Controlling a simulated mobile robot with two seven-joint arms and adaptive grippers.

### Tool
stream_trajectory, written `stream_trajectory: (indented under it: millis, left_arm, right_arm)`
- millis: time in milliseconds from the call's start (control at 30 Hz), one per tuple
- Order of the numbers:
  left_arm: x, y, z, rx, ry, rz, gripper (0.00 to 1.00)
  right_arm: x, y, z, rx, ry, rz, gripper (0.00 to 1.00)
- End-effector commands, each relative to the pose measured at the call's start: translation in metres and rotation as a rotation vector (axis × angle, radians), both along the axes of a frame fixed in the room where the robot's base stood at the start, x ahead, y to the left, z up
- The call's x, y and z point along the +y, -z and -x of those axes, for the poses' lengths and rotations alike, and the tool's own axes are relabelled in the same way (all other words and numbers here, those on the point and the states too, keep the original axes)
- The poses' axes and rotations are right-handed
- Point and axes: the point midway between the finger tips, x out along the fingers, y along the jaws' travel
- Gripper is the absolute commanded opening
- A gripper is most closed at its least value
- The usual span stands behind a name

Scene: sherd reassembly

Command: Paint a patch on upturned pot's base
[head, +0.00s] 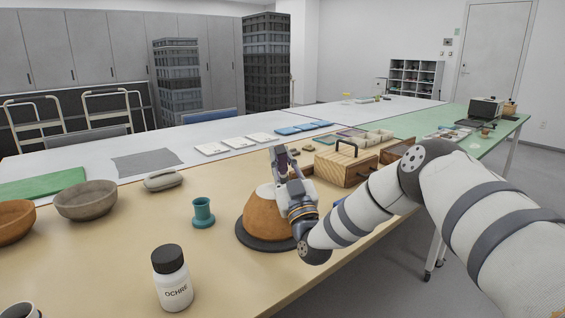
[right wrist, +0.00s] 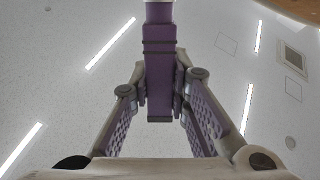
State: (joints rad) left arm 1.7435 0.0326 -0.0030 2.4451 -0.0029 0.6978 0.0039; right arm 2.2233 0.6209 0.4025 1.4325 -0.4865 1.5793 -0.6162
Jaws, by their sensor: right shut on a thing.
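The upturned pot (head: 258,217), orange-brown with a pale area on its top, sits on a dark round disc (head: 249,243). My right gripper (head: 283,163) is just right of the pot in the head view, its fingers raised above the base and partly overlapping it. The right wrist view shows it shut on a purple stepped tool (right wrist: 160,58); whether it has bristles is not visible. A white bottle labelled OCHRE (head: 174,290) with a black lid stands at the front. The pot's right side is hidden by my arm. My left gripper is not in view.
A teal flared holder (head: 203,213) stands left of the pot. A grey bowl (head: 86,201), a brown bowl (head: 14,222) and a grey oblong thing (head: 164,180) are farther left. A wooden box (head: 345,166) stands behind right. The tabletop between bottle and pot is clear.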

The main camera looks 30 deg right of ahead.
Motion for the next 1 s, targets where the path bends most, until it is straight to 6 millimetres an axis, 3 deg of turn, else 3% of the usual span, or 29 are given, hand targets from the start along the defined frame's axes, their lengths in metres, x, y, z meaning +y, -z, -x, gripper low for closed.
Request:
stream_trajectory:
  millis: [67, 200, 800, 1000]
  left_arm:
    - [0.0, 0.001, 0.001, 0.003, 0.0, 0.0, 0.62]
    - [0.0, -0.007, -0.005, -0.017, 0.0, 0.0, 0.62]
    - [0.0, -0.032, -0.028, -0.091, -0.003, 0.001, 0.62]
    - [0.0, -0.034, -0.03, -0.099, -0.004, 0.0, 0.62]
  right_arm:
    - [0.0, 0.002, -0.002, 0.001, 0.0, 0.001, 0.0]
    - [-0.001, -0.024, -0.003, -0.006, -0.002, 0.001, 0.0]
    - [-0.003, -0.078, -0.007, -0.007, -0.006, 0.002, 0.0]
    - [-0.004, -0.082, -0.008, -0.002, -0.006, 0.001, 0.0]
